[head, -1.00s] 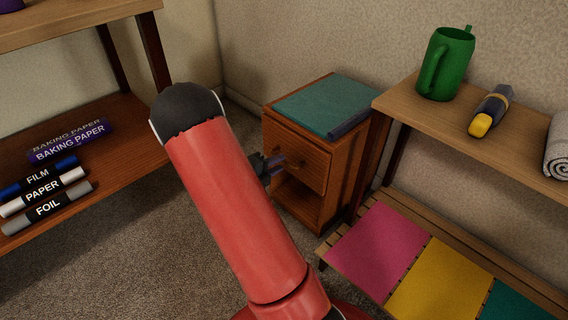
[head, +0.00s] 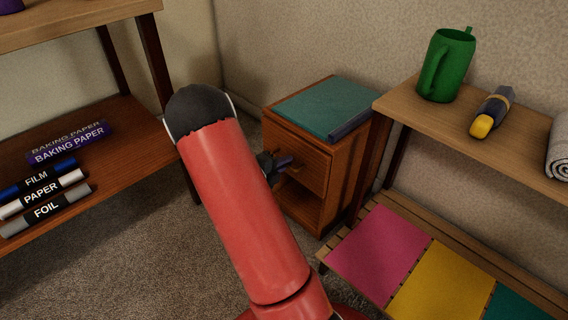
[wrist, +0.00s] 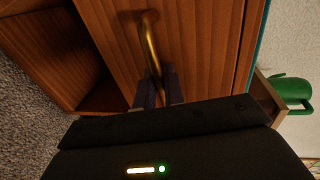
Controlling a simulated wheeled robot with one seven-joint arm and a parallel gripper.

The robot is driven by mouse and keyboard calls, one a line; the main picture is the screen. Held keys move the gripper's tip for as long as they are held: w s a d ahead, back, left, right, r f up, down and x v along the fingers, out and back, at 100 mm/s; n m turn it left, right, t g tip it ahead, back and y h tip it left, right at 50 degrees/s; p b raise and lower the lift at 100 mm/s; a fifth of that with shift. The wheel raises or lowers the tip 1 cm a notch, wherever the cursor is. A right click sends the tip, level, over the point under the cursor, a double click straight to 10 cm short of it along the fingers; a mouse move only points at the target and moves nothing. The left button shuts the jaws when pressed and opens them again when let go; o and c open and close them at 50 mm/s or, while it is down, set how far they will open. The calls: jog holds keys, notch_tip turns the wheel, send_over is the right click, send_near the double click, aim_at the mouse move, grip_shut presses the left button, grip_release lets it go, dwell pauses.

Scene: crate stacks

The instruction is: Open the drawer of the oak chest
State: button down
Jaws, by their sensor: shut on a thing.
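The oak chest (head: 345,185) stands in the corner, with its drawer front (head: 303,160) above an open compartment. The drawer looks closed or nearly so; my arm covers part of it. In the wrist view a curved brass handle (wrist: 152,45) stands out from the drawer front (wrist: 195,45). My gripper (wrist: 158,88) is shut on the lower end of this handle, its two dark fingers on either side. In the head view my gripper (head: 281,164) is at the drawer front, partly hidden behind my red arm.
A teal book (head: 325,105) lies on the chest. On the right, a shelf (head: 425,117) holds a green jug (head: 446,65) and a yellow-tipped tool (head: 491,112), above a slatted bench with coloured mats (head: 380,245). A shelf with boxed rolls (head: 70,142) is on the left. Carpet lies between.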

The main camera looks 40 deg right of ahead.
jog(key=shift+a, duration=0.1)
jog(key=f+p+v, duration=0.2)
jog(key=p+v, duration=0.2)
jog(key=v, duration=0.6)
jog(key=a+f+p+v, duration=0.1)
jog(key=p+v, duration=0.4)
jog(key=v, duration=0.6)
jog(key=shift+f, duration=0.65)
jog(key=c, duration=1.6)
grip_release()
jog(key=shift+a, duration=0.15)
jog(key=v, duration=0.7)
jog(key=shift+a+p, duration=0.35)
jog(key=shift+p, duration=0.05)
jog(key=shift+r, duration=0.15)
